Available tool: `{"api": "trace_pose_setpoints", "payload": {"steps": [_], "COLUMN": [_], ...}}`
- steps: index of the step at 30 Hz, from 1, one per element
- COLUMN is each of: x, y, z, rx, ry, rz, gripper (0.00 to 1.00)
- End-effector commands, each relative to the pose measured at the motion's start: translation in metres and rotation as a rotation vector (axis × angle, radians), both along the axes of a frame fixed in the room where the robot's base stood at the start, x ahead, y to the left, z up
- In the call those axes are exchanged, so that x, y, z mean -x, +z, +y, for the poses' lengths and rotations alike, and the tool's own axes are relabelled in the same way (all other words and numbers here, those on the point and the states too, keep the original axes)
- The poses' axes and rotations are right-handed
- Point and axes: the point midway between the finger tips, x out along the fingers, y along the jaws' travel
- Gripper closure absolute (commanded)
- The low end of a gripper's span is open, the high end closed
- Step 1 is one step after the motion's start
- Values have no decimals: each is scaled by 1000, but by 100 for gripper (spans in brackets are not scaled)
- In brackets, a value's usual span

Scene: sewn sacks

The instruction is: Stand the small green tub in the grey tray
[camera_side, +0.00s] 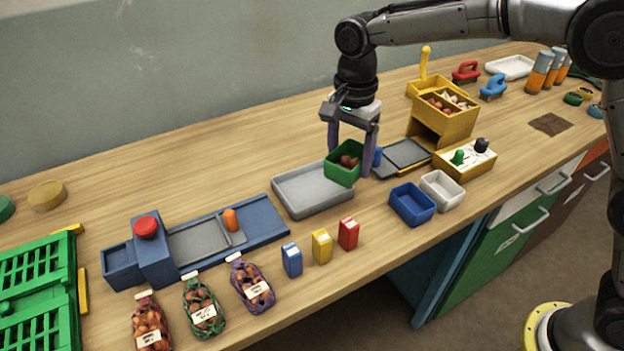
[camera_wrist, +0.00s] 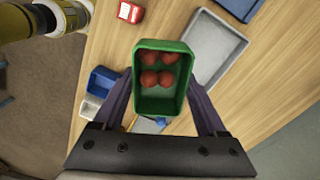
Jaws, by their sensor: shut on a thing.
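The small green tub (camera_side: 341,173) holds several round red-brown things. My gripper (camera_side: 354,165) is shut on the tub, with a finger at each side of it. In the wrist view the tub (camera_wrist: 159,101) sits between the fingers of my gripper (camera_wrist: 162,98), its open top toward the camera. The grey tray (camera_side: 312,201) is empty and lies on the bench. In the side view the tub overlaps the tray's right end; in the wrist view the tray (camera_wrist: 219,40) lies up and right of the tub. The tub appears held above the bench.
Small blue (camera_side: 413,216) and white (camera_side: 441,189) tubs stand right of the tray. Small blue (camera_side: 292,259), yellow (camera_side: 322,246) and red (camera_side: 348,233) cartons stand in front of it. A yellow dispenser (camera_side: 445,118) stands behind right. The bench behind the tray is clear.

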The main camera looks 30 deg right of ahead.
Motion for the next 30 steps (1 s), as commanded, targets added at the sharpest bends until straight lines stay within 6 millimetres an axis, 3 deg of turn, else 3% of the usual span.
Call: {"api": "trace_pose_setpoints", "payload": {"steps": [6, 13, 23, 30], "x": [-40, -69, -83, -84], "y": [-19, -59, -77, -106], "z": [14, 25, 31, 31], "rx": [0, 0, -1, 0], "ry": [-1, -1, -1, -1], "rz": [0, 1, -2, 0], "gripper": [95, 95, 95, 95]}}
